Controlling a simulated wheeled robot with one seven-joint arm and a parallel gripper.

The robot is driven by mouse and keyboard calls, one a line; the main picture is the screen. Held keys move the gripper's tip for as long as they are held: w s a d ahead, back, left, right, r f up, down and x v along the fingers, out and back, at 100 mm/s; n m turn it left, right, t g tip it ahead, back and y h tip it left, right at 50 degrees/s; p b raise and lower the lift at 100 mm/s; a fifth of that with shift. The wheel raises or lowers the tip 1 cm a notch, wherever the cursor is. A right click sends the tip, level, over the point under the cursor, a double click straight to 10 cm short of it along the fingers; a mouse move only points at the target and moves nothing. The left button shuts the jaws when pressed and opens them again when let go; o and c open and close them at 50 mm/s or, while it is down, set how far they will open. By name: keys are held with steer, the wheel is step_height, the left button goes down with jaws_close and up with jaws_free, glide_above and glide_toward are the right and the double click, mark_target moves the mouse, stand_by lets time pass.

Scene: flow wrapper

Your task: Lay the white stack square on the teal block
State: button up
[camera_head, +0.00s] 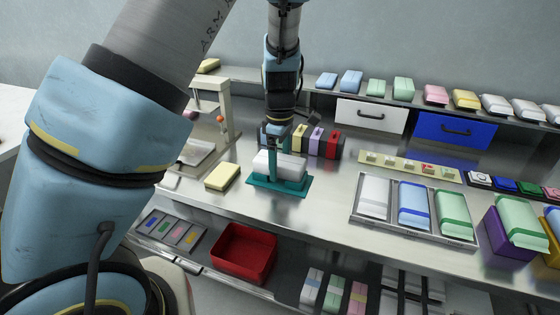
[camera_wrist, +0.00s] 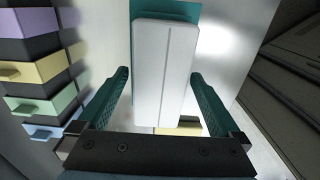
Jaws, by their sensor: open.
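The white stack (camera_head: 291,166) rests on the flat teal block (camera_head: 300,184) on the steel bench. In the wrist view the white stack (camera_wrist: 165,70) runs lengthwise up the picture, with the teal block (camera_wrist: 166,10) showing past its far end. The stack looks roughly in line with the block there. My gripper (camera_head: 284,157) is down at the stack, its teal fingers apart. In the wrist view my gripper (camera_wrist: 160,78) has one finger on each side of the stack, with a visible gap on both sides. The stack's underside is hidden.
A yellow block (camera_head: 222,177) lies to the left. Coloured boxes (camera_head: 315,141) stand close behind. A tray (camera_head: 357,210) with white, blue and green packs is to the right. A stand (camera_head: 226,105) rises at the back left. Bare bench lies between block and tray.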

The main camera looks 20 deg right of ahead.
steer(key=shift+r, duration=0.1)
step_height(320, 180, up, 11)
steer(key=shift+f+b, duration=0.2)
steer(key=shift+b, duration=0.2)
stand_by(0.4)
steer(key=shift+m, duration=0.6)
steer(key=a, duration=0.2)
steer(key=w+a, duration=0.1)
steer(key=a, duration=0.3)
steer(key=shift+w+f, duration=0.35)
steer(key=s+a+m, duration=0.2)
steer(key=a+m, duration=0.2)
steer(key=a, duration=0.8)
steer(key=s+a+f+m+t, duration=0.1)
steer(key=s+a+m, duration=0.2)
steer(key=a, duration=0.9)
steer(key=shift+s+f+m+t, duration=0.15)
steer(key=shift+s+m+t, duration=0.2)
steer(key=shift+m, duration=0.85)
